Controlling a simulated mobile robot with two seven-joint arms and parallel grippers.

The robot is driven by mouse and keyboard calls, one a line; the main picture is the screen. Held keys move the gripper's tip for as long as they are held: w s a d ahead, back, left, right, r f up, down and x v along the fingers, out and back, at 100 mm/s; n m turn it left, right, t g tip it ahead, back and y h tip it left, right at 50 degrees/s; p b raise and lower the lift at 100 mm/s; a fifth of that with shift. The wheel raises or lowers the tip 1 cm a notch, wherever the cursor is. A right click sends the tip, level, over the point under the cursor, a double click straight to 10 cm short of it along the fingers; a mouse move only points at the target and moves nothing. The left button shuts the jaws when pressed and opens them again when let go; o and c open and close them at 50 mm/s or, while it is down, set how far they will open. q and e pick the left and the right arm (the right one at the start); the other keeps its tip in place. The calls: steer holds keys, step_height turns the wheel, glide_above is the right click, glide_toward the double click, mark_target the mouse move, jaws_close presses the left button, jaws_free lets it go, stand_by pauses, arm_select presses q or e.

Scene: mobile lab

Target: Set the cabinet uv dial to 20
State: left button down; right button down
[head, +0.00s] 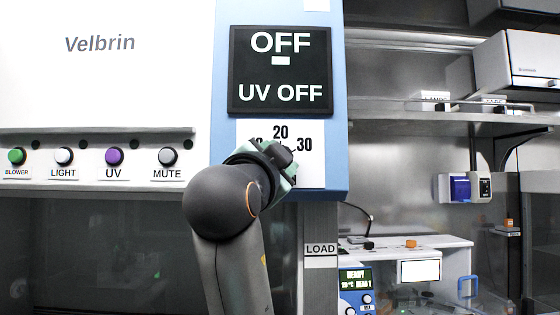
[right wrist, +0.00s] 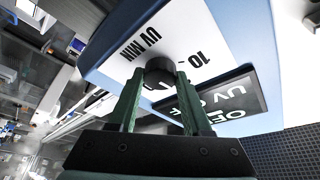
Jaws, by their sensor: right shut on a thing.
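The UV dial (right wrist: 160,72) is a small black knob on a white panel of the cabinet, marked "UV MIN" in the right wrist view. In the head view the panel (head: 309,172) shows 20 at the top, 30 at the right and a partly covered number at the left. My right gripper (head: 279,160) is in front of the dial and hides most of it there. In the right wrist view its two green fingers are shut on the knob, one on each side. The dial's pointer cannot be made out. The display (head: 281,70) above reads "OFF" and "UV OFF". My left gripper is not in view.
Left of the dial are the BLOWER (head: 16,156), LIGHT (head: 64,156), UV (head: 114,157) and MUTE (head: 167,156) buttons. A bench device (head: 356,292) with a lit screen stands at lower right, below a metal shelf (head: 430,118).

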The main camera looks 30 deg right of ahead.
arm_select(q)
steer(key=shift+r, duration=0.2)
arm_select(e)
steer(key=shift+m+g, duration=0.4)
steer(key=shift+m, duration=0.6)
steer(key=shift+c, duration=1.7)
jaws_free()
arm_select(q)
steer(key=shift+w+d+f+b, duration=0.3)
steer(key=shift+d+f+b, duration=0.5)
steer(key=shift+b, duration=0.45)
arm_select(e)
steer(key=v, duration=1.2)
steer(key=shift+s+a, duration=0.15)
steer(key=shift+a, duration=0.1)
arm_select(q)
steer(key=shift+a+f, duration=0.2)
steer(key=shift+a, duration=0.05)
